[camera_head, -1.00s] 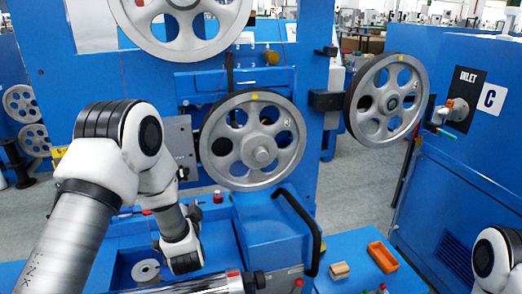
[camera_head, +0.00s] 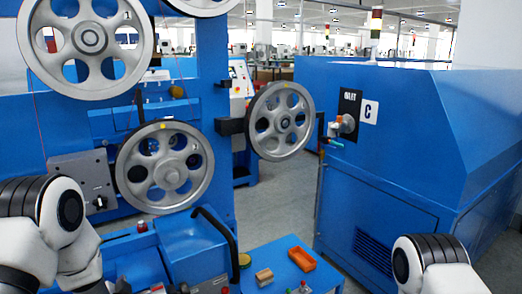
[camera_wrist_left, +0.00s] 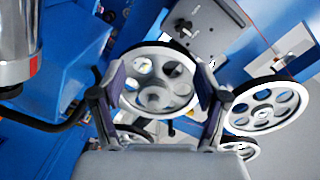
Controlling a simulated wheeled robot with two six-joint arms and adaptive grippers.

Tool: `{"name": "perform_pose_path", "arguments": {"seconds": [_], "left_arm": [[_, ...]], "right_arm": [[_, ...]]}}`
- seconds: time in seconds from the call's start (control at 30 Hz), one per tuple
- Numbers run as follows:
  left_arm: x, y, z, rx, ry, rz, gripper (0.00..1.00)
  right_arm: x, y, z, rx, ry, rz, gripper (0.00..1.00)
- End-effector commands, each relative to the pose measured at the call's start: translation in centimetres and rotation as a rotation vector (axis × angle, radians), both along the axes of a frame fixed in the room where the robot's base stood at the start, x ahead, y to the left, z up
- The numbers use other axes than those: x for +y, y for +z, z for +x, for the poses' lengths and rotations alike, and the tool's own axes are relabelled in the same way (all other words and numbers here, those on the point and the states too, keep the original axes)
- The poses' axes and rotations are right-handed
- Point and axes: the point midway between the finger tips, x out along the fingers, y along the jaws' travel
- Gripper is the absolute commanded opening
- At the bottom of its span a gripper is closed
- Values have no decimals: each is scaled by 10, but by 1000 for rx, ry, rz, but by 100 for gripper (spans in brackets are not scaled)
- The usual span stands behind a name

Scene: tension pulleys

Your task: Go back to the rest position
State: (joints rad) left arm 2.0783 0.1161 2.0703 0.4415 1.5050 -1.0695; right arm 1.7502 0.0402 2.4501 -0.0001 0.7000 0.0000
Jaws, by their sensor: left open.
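My left gripper (camera_wrist_left: 160,80) is open in the left wrist view, with its two dark fingers spread apart. Nothing shows held between them; a grey spoked pulley (camera_wrist_left: 157,95) appears beyond. In the head view my left arm is bent at the lower left, and its gripper is hard to make out at the bottom edge. Of my right arm only a white and black joint shows at the lower right; its gripper is out of view.
The blue machine carries large grey pulleys, a central one (camera_head: 165,167) and a right one (camera_head: 280,121). A blue cabinet (camera_head: 400,150) marked C stands right. An orange tray (camera_head: 302,258) and a tan block (camera_head: 264,277) are on the front blue surface. Floor shows between machine and cabinet.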

Motion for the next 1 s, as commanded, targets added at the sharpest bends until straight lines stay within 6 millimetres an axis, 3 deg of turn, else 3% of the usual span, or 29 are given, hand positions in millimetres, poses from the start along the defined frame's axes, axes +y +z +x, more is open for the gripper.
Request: {"name": "perform_pose_path", "arguments": {"seconds": [0.23, 0.37, 0.47, 0.57, 0.63, 0.7, 0.8, 0.9, 1.0], "left_arm": [[-19, -73, -36, 185, -61, -31, 74], [-35, -123, -69, 324, -104, -119, 74], [-53, -169, -111, 465, -126, -245, 74], [-76, -217, -175, 655, -108, -443, 74], [-95, -243, -230, 804, -55, -606, 74], [-111, -255, -283, 936, 44, -769, 74], [-127, -254, -338, 1060, 240, -967, 74], [-131, -255, -354, 1071, 379, -1059, 74], [-131, -255, -355, 1054, 417, -1083, 74]], "right_arm": [[0, 0, 0, 0, 0, 0, 39], [0, 0, 0, 0, 0, 0, 39], [0, 0, 0, 0, 0, 0, 39], [0, 0, 0, 0, 0, 0, 39], [0, 0, 0, 0, 0, 0, 39], [0, 0, 0, 0, 0, 0, 39], [0, 0, 0, 0, 0, 0, 39], [0, 0, 0, 0, 0, 0, 39], [0, 0, 0, 0, 0, 0, 39]]}}
